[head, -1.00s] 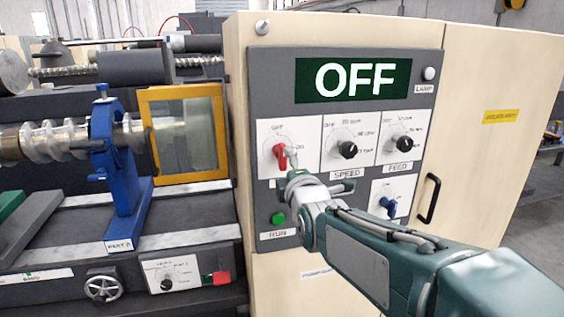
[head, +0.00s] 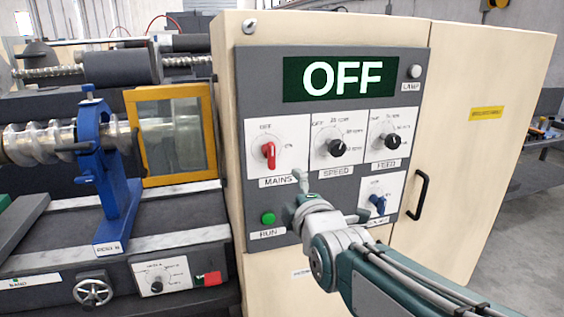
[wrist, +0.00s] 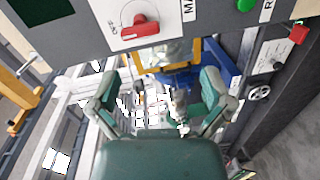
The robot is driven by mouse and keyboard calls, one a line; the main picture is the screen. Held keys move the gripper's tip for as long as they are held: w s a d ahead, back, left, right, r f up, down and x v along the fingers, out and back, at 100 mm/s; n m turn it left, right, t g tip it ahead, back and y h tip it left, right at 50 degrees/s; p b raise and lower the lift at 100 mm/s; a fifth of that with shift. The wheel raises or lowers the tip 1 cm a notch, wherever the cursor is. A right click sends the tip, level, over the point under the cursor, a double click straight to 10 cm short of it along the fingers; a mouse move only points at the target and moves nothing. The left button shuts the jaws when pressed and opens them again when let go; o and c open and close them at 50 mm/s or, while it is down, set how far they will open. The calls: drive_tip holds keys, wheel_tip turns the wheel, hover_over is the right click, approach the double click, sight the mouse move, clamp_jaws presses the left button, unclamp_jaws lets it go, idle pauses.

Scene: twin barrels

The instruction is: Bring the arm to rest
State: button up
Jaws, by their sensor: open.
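My gripper (head: 301,180) is in front of the lower part of the grey control panel (head: 418,120), below the MAINS and SPEED knobs. In the wrist view my gripper (wrist: 166,100) shows two green fingers spread apart with nothing between them. The red MAINS knob (head: 269,154) is up and left of my gripper, apart from it; it also shows in the wrist view (wrist: 140,27). The display (head: 340,79) reads OFF.
The beige cabinet (head: 480,150) has a black handle (head: 421,195) to the right. On the left is a machine with a blue stand (head: 106,180), a yellow-framed window (head: 175,130), a handwheel (head: 93,291) and a red button (head: 213,278). Open floor lies at the far right.

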drive_tip(key=s+d+f+m+g+h, duration=0.2)
drive_tip(key=s+d+f+m+g, duration=0.3)
drive_tip(key=s+m, duration=0.4)
drive_tip(key=s+d+f+m+g+h, duration=0.2)
drive_tip(key=s+d+f+m+g, duration=0.3)
drive_tip(key=s, duration=0.8)
wheel_tip(320, 180, down, 4)
drive_tip(key=d+m, duration=0.2)
drive_tip(key=m, duration=0.3)
drive_tip(key=shift+d+f+m+g, duration=0.25)
drive_tip(key=shift+d+m+g, duration=0.05)
drive_tip(key=shift+w, duration=0.1)
